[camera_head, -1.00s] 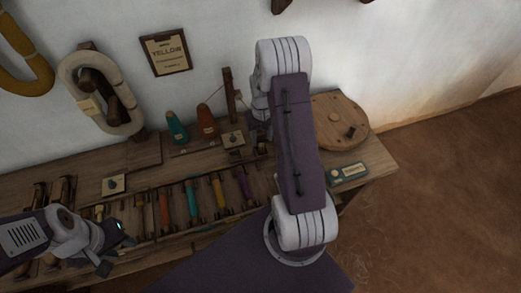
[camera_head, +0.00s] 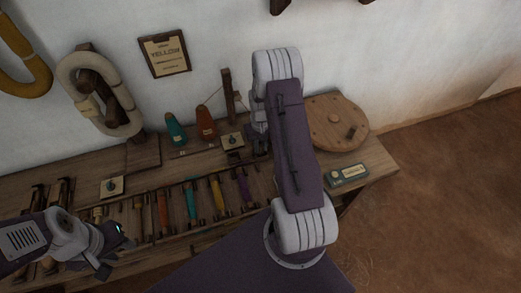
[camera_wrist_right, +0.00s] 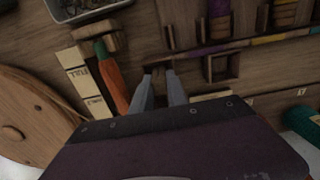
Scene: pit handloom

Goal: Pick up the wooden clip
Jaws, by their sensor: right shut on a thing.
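My right gripper (camera_wrist_right: 160,78) points down at the wooden bench, and its two fingers are close together in the right wrist view. They are shut on a small dark brown piece, seemingly the wooden clip (camera_wrist_right: 158,69), mostly hidden between the fingertips. I cannot tell whether it is clear of the bench. In the head view, my right arm hides most of that gripper and the clip. My left gripper (camera_head: 113,252) is empty at the lower left, its fingers apart, near the bench's front edge.
A round wooden disc (camera_head: 334,123) and a small labelled box (camera_head: 348,175) lie to the right. Orange (camera_head: 206,124) and teal (camera_head: 175,130) cones stand behind. A rack of coloured bobbins (camera_head: 217,192) runs along the front. An orange tool (camera_wrist_right: 112,78) lies beside the right gripper.

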